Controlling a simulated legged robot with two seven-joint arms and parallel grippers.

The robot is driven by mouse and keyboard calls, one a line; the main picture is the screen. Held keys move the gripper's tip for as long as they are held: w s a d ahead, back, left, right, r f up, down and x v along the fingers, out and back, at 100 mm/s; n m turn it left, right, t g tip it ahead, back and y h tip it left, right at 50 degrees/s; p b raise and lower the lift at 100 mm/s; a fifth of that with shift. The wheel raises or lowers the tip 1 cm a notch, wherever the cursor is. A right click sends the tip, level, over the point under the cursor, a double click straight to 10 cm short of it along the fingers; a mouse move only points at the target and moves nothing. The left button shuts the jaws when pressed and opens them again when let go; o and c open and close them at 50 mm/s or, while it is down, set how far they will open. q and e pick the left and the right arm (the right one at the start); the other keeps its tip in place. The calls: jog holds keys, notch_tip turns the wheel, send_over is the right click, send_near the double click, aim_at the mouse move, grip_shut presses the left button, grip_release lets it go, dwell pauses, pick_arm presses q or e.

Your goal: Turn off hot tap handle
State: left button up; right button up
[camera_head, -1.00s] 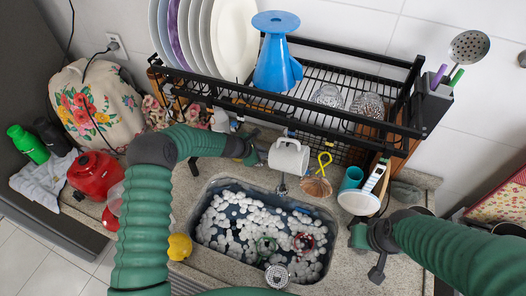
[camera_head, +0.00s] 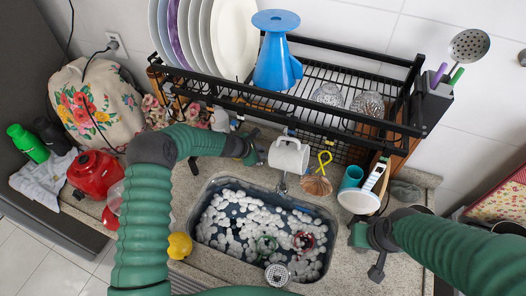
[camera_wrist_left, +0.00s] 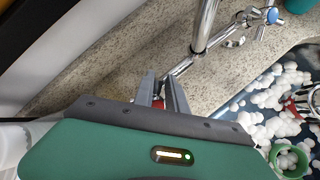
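The hot tap handle is mostly hidden; a small reddish part (camera_wrist_left: 158,103) shows between my left fingers in the left wrist view. My left gripper (camera_head: 254,157) is at the tap behind the sink, left of the white mug. In the wrist view its two fingers (camera_wrist_left: 163,92) stand apart around the end of the chrome tap pipe (camera_wrist_left: 180,69); I cannot tell if they touch it. The blue-marked tap handle (camera_wrist_left: 272,16) is at the other end of the tap. My right gripper (camera_head: 377,268) is over the counter right of the sink; its fingers are unclear.
The sink (camera_head: 205,188) holds many white floating bits and a few dishes. A black rack (camera_head: 330,52) with plates and a blue vase stands above the tap. A white mug (camera_head: 289,156) hangs close to my left gripper. A white bowl (camera_head: 358,202) is near my right arm.

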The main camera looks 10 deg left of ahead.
pick_arm(q)
jog(key=shift+o, duration=1)
jog(key=shift+s+a+f, duration=0.2)
jog(key=shift+f, duration=0.1)
jog(key=shift+w+r, duration=0.1)
jog(key=shift+w+r, duration=0.1)
jog(key=shift+r, duration=0.1)
jog(key=b+v, duration=0.2)
jog(key=v, duration=1.4)
jog(key=shift+r, duration=0.2)
jog(key=shift+a, duration=0.15)
jog(key=s+f+m+g+y+b, duration=0.2)
jog(key=s+m, duration=0.9)
jog(key=s, duration=0.2)
jog(key=s+f+m+g+y+b, duration=0.2)
jog(key=s+m, duration=1)
jog(key=shift+s+a+f+y, duration=0.2)
jog(key=shift+s+f+y, duration=0.15)
jog(key=shift+f+y, duration=0.05)
